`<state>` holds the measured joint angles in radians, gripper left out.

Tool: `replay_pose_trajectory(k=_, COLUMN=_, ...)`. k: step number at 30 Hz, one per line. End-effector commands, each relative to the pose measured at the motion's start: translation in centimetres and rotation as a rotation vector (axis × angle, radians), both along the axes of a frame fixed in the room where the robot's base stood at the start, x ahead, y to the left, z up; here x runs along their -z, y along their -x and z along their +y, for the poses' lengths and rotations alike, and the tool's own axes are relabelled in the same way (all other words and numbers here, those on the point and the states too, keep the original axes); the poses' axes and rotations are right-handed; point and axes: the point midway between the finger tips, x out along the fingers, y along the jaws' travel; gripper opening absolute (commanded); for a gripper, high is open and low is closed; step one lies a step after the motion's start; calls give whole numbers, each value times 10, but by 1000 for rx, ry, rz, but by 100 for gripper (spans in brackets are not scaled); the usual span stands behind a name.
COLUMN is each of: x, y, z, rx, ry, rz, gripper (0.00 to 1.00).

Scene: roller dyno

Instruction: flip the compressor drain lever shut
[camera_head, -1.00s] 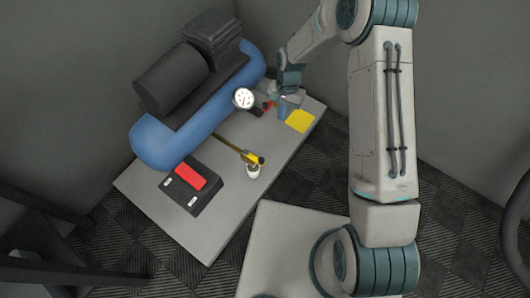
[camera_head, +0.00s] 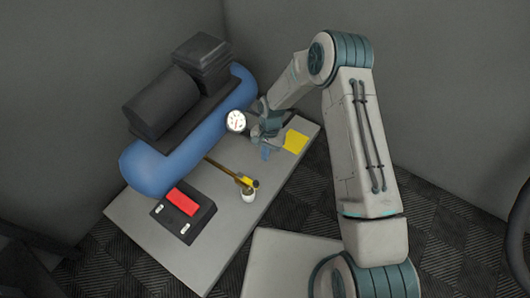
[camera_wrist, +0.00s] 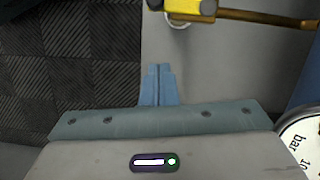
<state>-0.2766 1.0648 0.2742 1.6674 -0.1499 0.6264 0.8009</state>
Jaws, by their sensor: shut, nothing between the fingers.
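The yellow drain lever (camera_head: 247,182) sits at the end of a thin brass pipe (camera_head: 222,169) that comes from the blue compressor tank (camera_head: 150,167). A small white cup (camera_head: 248,196) stands under it. My gripper (camera_head: 265,155) is shut and empty, above the grey base plate near the round gauge, apart from the lever. In the wrist view the shut blue fingertips (camera_wrist: 159,68) point towards the yellow lever (camera_wrist: 190,10) at the top edge, with a clear gap. The lever's exact angle is hard to tell.
A white gauge (camera_head: 236,121) is close beside my gripper; it also shows at the wrist view's right edge (camera_wrist: 300,145). A black box with a red top (camera_head: 182,202) lies on the grey plate (camera_head: 222,235). A yellow square (camera_head: 295,141) lies to the gripper's right.

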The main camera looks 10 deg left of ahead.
Motion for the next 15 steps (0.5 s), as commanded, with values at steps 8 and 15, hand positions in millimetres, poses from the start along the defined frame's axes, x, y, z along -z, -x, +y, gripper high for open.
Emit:
replay_pose_trajectory(k=8, x=59, y=17, z=4, rx=-3, ry=0, rz=1, gripper=0)
replay_pose_trajectory(k=15, x=54, y=45, z=11, rx=-2, ry=0, rz=0, gripper=0)
